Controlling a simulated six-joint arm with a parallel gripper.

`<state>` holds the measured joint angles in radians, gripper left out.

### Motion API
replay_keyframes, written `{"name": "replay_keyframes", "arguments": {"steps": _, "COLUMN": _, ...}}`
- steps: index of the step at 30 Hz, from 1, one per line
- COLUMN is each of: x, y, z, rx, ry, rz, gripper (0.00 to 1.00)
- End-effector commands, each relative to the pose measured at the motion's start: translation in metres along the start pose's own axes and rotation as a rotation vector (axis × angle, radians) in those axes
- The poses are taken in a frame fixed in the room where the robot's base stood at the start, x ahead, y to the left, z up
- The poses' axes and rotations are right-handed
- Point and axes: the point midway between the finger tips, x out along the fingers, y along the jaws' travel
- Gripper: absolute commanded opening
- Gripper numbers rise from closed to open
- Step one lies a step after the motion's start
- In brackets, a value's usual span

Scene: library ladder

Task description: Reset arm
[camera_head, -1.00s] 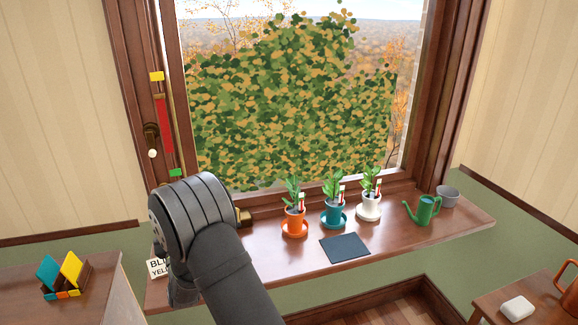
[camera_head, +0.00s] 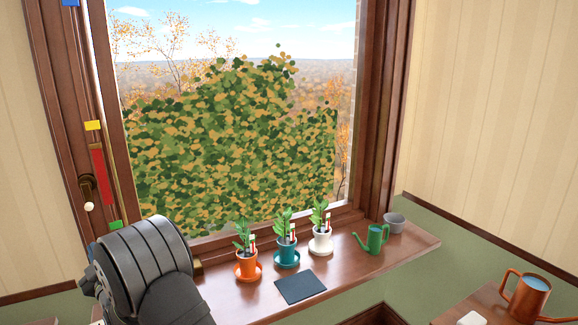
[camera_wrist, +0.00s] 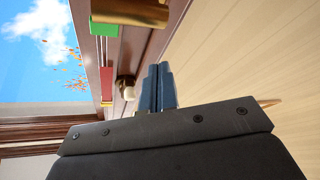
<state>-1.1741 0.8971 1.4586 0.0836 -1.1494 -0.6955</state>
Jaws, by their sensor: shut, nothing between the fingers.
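My arm (camera_head: 145,270) rises at the lower left of the head view, in front of the left end of the windowsill. In the wrist view my gripper (camera_wrist: 158,70) shows as two blue-grey fingers pressed together with nothing between them. The fingers point toward the window frame and the pale striped wall. The same knob (camera_head: 89,206) shows in the head view, below the red strip (camera_head: 99,175). Whether the fingers touch anything cannot be told.
On the sill stand plants in orange (camera_head: 247,265), teal (camera_head: 287,255) and white (camera_head: 320,242) pots, a dark mat (camera_head: 300,287), a green watering can (camera_head: 374,240) and a grey cup (camera_head: 395,223). A copper jug (camera_head: 526,297) stands on a table at the lower right.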

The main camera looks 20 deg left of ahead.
Motion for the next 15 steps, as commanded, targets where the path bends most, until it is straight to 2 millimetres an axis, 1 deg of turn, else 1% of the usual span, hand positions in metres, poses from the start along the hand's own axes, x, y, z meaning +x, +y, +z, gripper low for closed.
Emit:
{"name": "replay_keyframes", "arguments": {"steps": 6, "x": 0.013, "y": -0.011, "z": -0.006, "rx": -0.230, "ry": -0.006, "rz": -0.127, "gripper": 0.00}}
{"name": "replay_keyframes", "arguments": {"steps": 15, "x": 0.023, "y": -0.023, "z": -0.011, "rx": -0.575, "ry": 0.009, "rz": -0.299, "gripper": 0.00}}
